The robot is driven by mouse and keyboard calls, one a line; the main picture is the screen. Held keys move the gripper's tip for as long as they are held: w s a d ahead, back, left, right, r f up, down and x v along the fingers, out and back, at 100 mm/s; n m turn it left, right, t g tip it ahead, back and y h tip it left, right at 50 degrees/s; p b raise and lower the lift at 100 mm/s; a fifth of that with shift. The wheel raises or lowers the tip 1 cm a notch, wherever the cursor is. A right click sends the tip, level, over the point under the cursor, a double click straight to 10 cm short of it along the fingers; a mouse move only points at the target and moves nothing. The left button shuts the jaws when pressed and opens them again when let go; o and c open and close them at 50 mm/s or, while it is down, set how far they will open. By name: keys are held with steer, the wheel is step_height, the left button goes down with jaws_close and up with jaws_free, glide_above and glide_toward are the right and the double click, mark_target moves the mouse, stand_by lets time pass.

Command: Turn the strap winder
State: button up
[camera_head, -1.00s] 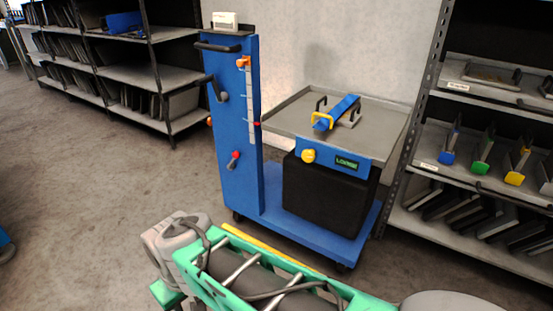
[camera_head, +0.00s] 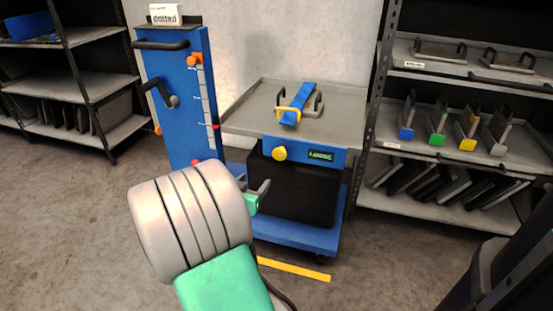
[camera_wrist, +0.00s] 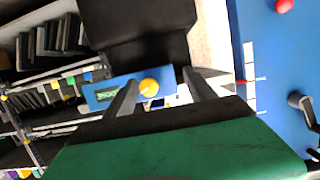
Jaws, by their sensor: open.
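A yellow round knob (camera_head: 279,153), likely the strap winder, is on the blue front panel of the cart's tray. A small green-lit display (camera_head: 321,156) beside it seems to read LOOSE. In the wrist view the knob (camera_wrist: 149,87) shows between my open fingers, some way beyond them, with the display (camera_wrist: 106,94) to its left. My gripper (camera_wrist: 160,88) is open and empty. In the head view my gripper (camera_head: 262,190) is partly hidden behind my wrist, in front of the black box.
The blue column (camera_head: 182,95) left of the tray carries a black crank (camera_head: 160,93) and an orange pointer. The grey tray (camera_head: 345,125) sits above a black box (camera_head: 295,190). Shelves with coloured dies (camera_head: 440,120) stand at the right.

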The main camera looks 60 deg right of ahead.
mark_target(279, 154)
steer(key=d+r+h, duration=0.1)
steer(key=d, duration=0.3)
steer(key=s+d+h, duration=0.1)
steer(key=d, duration=0.2)
steer(key=s+d+r+h, duration=0.1)
steer(key=d, duration=0.3)
steer(key=shift+s+d+r, duration=0.25)
steer(key=shift+d+r, duration=0.05)
steer(key=shift+c, duration=0.2)
steer(key=c, duration=1.3)
